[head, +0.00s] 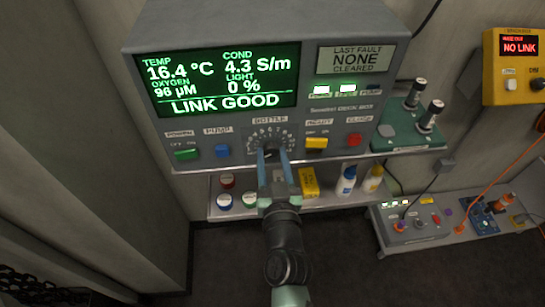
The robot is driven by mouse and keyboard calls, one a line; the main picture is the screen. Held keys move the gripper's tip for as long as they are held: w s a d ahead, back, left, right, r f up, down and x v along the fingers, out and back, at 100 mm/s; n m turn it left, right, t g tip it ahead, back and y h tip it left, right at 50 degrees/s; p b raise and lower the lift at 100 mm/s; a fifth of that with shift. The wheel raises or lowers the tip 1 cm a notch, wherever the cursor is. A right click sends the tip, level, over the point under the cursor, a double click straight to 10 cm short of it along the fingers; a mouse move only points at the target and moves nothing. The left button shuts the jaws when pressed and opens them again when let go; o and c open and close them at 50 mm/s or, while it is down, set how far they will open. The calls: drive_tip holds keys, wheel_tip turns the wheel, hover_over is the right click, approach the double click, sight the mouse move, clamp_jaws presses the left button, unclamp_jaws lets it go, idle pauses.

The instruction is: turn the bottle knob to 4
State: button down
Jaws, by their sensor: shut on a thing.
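The grey control box (367,118) sits on a shelf at the top centre of the head view. Its bottle knob (268,152) is in the middle of the lower panel, under the BOTTLE label, with a numbered dial (272,135) arcing above it. My gripper (271,156) reaches up from below and is shut on the bottle knob, with one blue finger on each side. The fingers hide much of the knob, and I cannot tell which number its pointer is at. The screen (215,80) reads LINK GOOD in green.
A green POWER switch (187,154) and blue PUMP button (222,151) are left of the knob. A yellow switch (317,143) and red button (354,140) are to the right. Bottles and jars stand on the lower shelf (325,205). A yellow box (516,75) reads NO LINK.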

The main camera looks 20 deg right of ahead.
idle(0.3)
drive_tip(key=m, duration=0.7)
drive_tip(key=shift+m, duration=0.3)
drive_tip(key=m, duration=0.4)
drive_tip(key=shift+m, duration=0.3)
drive_tip(key=shift+f+m+p, duration=0.1)
drive_tip(key=shift+m+p, duration=0.25)
drive_tip(key=shift+m, duration=1.35)
drive_tip(key=shift+c, duration=1.9)
unclamp_jaws()
drive_tip(key=shift+s, duration=0.15)
